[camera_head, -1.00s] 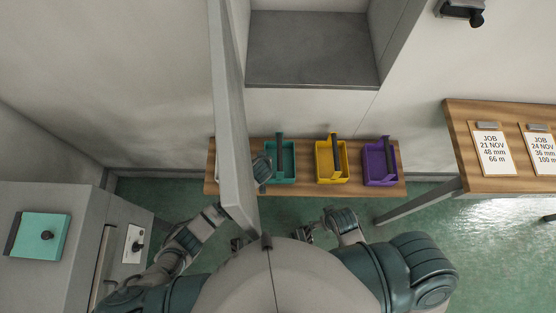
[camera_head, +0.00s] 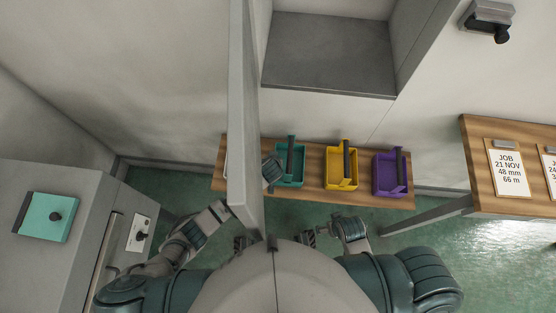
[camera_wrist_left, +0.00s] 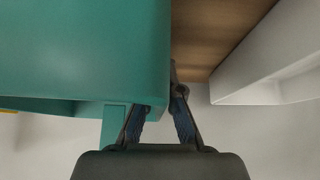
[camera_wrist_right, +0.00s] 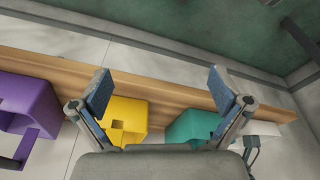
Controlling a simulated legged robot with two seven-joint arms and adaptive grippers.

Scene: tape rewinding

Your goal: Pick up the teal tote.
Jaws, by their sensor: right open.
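The teal tote (camera_head: 291,177) stands on a wooden shelf, left of the yellow tote, with a dark upright handle. My left forearm passes behind a grey upright panel. The end of my left arm shows beside the tote's left side. In the left wrist view the teal tote (camera_wrist_left: 80,50) fills the upper left. My left gripper (camera_wrist_left: 163,98) has its fingertips at the tote's lower edge, a small gap apart; whether they grip it is unclear. My right gripper (camera_wrist_right: 160,90) is open and empty, with the yellow tote (camera_wrist_right: 125,118) and teal tote (camera_wrist_right: 190,127) beyond it.
The purple tote (camera_head: 391,178) stands at the shelf's right end. A white thing (camera_wrist_left: 265,75) is right of the teal tote in the left wrist view. A wooden table (camera_head: 485,180) is at right.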

